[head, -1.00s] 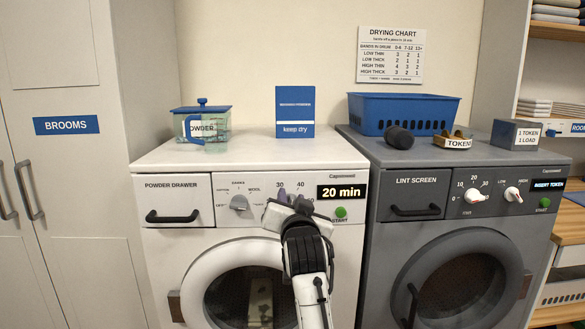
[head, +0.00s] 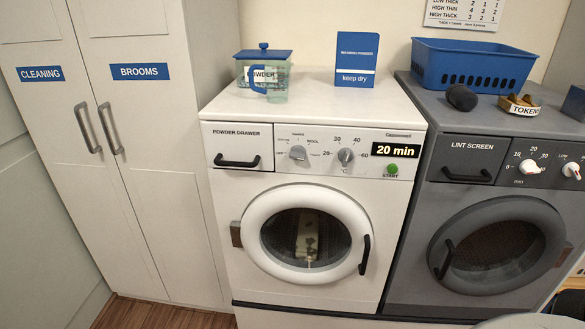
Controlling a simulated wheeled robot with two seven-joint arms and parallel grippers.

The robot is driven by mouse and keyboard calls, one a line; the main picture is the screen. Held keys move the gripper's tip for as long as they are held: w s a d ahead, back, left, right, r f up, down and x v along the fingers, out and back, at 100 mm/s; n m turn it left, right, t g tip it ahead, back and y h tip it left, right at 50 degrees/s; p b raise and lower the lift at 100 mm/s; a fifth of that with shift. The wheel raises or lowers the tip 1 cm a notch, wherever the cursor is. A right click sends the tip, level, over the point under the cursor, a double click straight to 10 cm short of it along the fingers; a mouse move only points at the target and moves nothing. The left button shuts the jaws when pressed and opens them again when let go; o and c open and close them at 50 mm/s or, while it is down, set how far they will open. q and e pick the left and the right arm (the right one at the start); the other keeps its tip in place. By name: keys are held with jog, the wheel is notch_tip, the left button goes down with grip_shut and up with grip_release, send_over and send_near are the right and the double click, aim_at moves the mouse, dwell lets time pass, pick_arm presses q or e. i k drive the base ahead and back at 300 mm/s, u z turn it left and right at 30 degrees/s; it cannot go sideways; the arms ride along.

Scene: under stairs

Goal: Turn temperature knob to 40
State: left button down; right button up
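The temperature knob (head: 346,156) is a small grey dial on the front panel of the white washer (head: 400,110), left of the black "20 min" display (head: 394,150). The marks 30 and 40 stand above it, with 60 to its lower right. The knob's grip looks roughly upright, but it is too small to tell which mark it points at. Nothing touches it. A second grey knob (head: 298,153), with programme words around it, sits to its left. Neither of my grippers is in view.
The green start button (head: 392,169) is under the display. The washer door (head: 307,233) is shut. A powder box (head: 356,62) and a lidded powder container (head: 263,74) stand on top. A grey dryer (head: 500,220) adjoins on the right, cupboards (head: 130,150) on the left.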

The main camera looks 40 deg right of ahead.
aim_at(346, 155)
jog(key=u, duration=1.15)
jog(key=i, duration=0.8)
jog(key=z, duration=2.75)
